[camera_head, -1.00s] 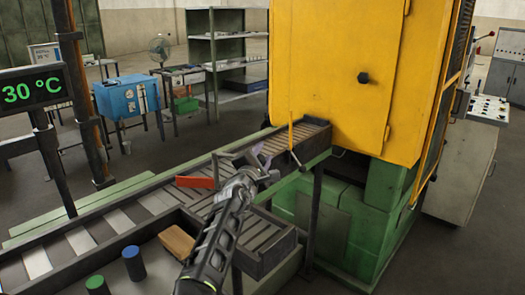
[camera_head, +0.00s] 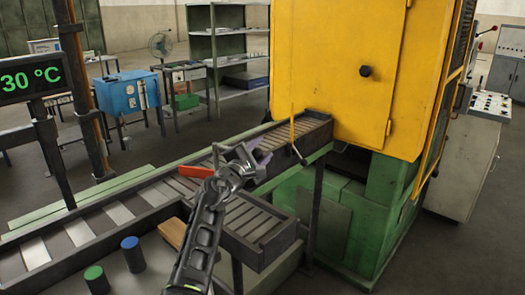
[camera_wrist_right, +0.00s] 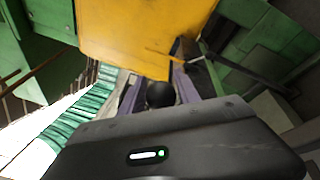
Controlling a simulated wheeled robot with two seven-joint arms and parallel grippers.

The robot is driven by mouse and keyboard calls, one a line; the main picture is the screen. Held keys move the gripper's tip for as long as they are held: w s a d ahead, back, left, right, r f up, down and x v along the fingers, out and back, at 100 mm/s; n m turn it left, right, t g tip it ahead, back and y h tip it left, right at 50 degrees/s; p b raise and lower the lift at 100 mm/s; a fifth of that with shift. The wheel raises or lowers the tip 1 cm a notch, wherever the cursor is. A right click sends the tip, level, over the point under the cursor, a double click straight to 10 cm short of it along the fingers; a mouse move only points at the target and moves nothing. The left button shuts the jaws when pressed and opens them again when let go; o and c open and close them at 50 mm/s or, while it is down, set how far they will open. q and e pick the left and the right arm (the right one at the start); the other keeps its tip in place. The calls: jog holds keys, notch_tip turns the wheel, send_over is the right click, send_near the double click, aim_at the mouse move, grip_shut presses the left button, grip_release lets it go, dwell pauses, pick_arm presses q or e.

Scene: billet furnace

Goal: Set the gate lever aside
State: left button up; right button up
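A thin yellow upright rod (camera_head: 292,124), which looks like the gate lever, stands at the near side of the roller conveyor (camera_head: 314,128), just before the yellow furnace housing. A yellow rod also shows beyond the fingers in the right wrist view (camera_wrist_right: 187,57). My right gripper (camera_head: 257,156) is over the conveyor, left of the rod and apart from it. Its purple fingers are spread, with nothing seen held between them in the head view. In the right wrist view a black ball (camera_wrist_right: 160,94) appears between the fingers; I cannot tell what it belongs to. My left gripper is out of view.
A red-orange flat piece (camera_head: 195,171) lies by the conveyor, left of my right gripper. A side rack (camera_head: 262,222), a wooden block (camera_head: 172,232), a blue-topped cylinder (camera_head: 131,254) and a green-topped cylinder (camera_head: 96,279) are nearby. The yellow furnace (camera_head: 335,60) blocks the right.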

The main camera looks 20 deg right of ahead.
aim_at(255, 157)
jog(key=shift+o, duration=1.4)
jog(key=shift+d, duration=0.1)
jog(key=shift+b+v, duration=1.1)
jog(key=shift+v, duration=2.85)
